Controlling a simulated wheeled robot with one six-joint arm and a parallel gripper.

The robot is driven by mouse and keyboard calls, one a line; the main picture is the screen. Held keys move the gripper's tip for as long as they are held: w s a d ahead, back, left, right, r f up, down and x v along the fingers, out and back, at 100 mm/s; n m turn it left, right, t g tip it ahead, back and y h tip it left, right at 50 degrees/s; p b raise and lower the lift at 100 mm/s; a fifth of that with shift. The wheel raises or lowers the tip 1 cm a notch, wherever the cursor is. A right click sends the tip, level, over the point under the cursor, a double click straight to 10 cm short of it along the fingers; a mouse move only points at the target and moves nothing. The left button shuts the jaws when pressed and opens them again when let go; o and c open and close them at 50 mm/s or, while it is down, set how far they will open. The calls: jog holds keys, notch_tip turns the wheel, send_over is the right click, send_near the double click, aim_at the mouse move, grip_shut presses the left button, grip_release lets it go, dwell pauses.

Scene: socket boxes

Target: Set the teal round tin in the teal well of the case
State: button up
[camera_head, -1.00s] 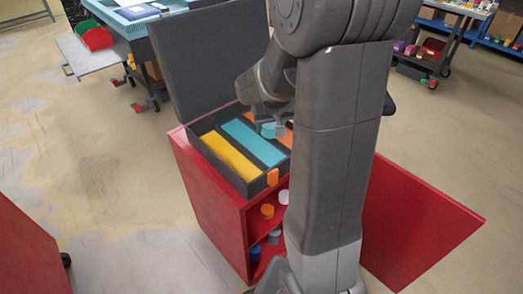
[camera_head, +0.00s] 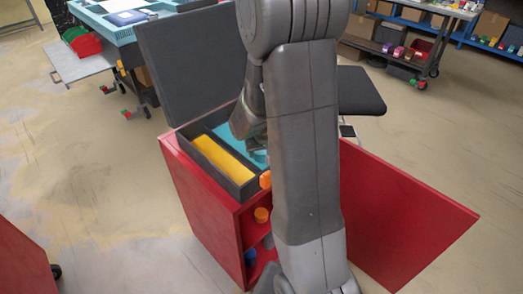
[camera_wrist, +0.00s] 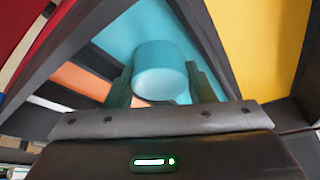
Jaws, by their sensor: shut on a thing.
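The teal round tin (camera_wrist: 160,72) is between the two fingers of my gripper (camera_wrist: 160,88) in the wrist view, and the gripper is shut on it. Behind the tin in that view lies the teal well (camera_wrist: 115,35) of the case. In the head view the open black case (camera_head: 262,181) sits on the red cabinet, and part of its teal well (camera_head: 226,131) shows beside the yellow well. I cannot tell whether the tin touches the well floor.
The yellow well (camera_head: 224,158) is left of the teal one. An orange well (camera_wrist: 80,80) shows in the wrist view. The raised lid (camera_head: 190,65) stands behind the case. The red cabinet (camera_head: 205,205) has an open door (camera_head: 400,215) at right and round tins on its shelves, including an orange one (camera_head: 261,214).

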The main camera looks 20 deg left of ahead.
jog(key=o, duration=0.8)
jog(key=shift+f, duration=0.1)
jog(key=shift+c, duration=0.2)
jog(key=shift+s+r+p, duration=0.1)
jog(key=shift+r+p, duration=0.2)
jog(key=shift+r, duration=0.3)
jog(key=p+v, duration=0.1)
jog(key=v, duration=1)
jog(key=shift+d, duration=0.2)
